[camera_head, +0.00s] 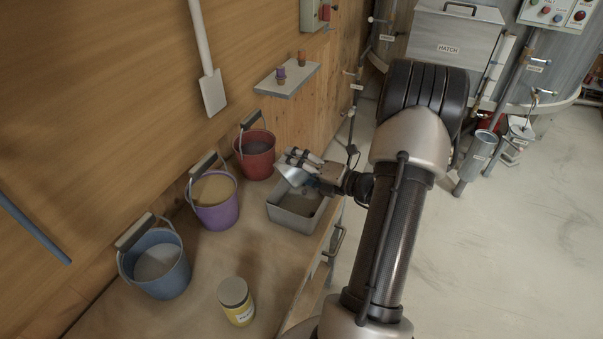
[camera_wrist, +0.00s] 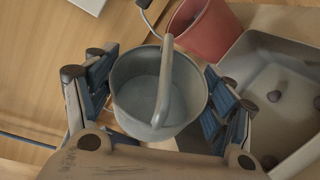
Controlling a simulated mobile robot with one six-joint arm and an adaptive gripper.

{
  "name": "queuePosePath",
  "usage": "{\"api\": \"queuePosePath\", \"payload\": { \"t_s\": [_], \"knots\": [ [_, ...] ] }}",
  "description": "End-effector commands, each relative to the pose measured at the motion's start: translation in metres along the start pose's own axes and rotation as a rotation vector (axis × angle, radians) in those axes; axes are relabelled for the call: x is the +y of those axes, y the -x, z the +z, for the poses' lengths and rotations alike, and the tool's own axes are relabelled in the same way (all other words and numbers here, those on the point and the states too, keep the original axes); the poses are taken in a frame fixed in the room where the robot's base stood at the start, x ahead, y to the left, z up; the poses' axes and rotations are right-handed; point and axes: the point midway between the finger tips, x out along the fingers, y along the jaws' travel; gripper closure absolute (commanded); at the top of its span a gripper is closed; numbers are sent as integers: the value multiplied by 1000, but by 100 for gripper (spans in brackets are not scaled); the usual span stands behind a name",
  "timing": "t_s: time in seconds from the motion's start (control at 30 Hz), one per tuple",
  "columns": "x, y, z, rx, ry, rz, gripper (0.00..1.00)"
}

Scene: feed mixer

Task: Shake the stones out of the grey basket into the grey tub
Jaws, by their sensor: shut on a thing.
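The grey basket (camera_wrist: 126,104) is between the two fingers of my gripper (camera_head: 297,161) and is gripped by them. Its grey handle arches across its mouth in the wrist view, and no stones show inside. In the head view the basket (camera_head: 290,176) looks tilted, over the left back part of the grey tub (camera_head: 291,219). In the wrist view the tub (camera_wrist: 246,45) lies to the right of the basket. Dark stones (camera_wrist: 274,96) lie apart on the tub's floor, and part of the tub is cut off by the frame edge.
A red bucket (camera_head: 257,160), a purple bucket (camera_head: 216,212) and a blue bucket (camera_head: 165,278) stand along the wooden wall. A yellow jar (camera_head: 239,307) with a pale lid stands at the bench front. A small wall shelf (camera_head: 288,80) is behind the tub. Bare bench lies left of the tub.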

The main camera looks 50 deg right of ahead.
Motion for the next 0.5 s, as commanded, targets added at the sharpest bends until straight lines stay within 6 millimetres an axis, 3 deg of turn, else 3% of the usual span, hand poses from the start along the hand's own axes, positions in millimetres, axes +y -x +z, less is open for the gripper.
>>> {"api": "queuePosePath", "payload": {
  "t_s": [0.3, 0.5],
  "knots": [
    [-11, -8, -17, 1, 512, -212, 62],
    [-17, -9, -20, 1, 752, -314, 62]
  ]
}}
